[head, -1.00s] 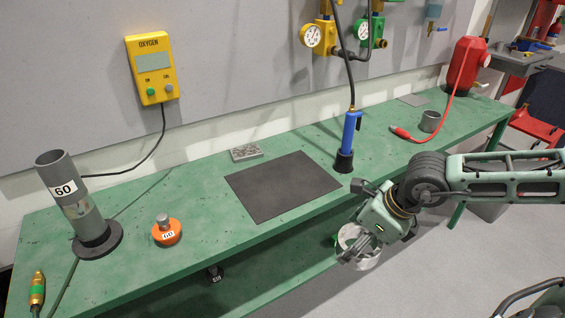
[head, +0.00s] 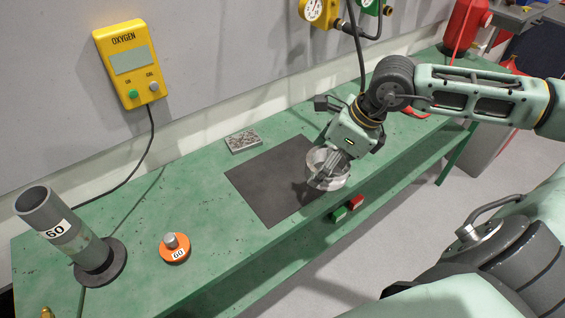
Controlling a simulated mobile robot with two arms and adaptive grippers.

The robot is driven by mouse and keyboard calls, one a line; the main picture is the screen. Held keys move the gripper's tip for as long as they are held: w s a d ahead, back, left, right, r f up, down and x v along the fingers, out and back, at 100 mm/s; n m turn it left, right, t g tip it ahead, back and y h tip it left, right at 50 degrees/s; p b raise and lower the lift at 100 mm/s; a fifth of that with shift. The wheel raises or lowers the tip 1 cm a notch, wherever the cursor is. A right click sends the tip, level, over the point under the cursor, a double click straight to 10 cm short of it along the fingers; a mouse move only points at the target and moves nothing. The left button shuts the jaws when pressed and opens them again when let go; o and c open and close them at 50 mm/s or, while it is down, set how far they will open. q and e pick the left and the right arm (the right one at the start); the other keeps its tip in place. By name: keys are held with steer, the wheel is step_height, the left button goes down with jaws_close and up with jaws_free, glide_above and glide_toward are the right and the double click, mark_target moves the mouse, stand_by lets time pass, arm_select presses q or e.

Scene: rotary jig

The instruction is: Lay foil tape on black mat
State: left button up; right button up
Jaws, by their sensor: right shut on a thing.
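The black mat (head: 262,184) lies flat on the green bench, dark and roughly square. My right gripper (head: 329,166) is over the mat's right part, shut on the foil tape (head: 326,180), a silvery roll. The fingers cover part of the roll. It appears to be just above the mat, with a dark shadow beside it; I cannot tell if it touches. My left gripper is not in view.
A small grey patterned block (head: 243,141) lies behind the mat. A yellow oxygen box (head: 130,64) hangs on the wall.

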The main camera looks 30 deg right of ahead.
steer(key=p, duration=0.4)
glide_above(283, 176)
steer(key=s, duration=0.1)
steer(key=f, duration=0.4)
steer(key=d+f, duration=0.1)
steer(key=f, duration=0.1)
steer(key=shift+s, duration=0.1)
steer(key=shift+f, duration=0.25)
step_height(283, 176, down, 3)
steer(key=shift+f+p, duration=0.15)
steer(key=shift+p, duration=0.9)
steer(key=shift+f, duration=0.3)
steer(key=shift+f, duration=0.1)
steer(key=shift+f, duration=0.15)
steer(key=o, duration=1.3)
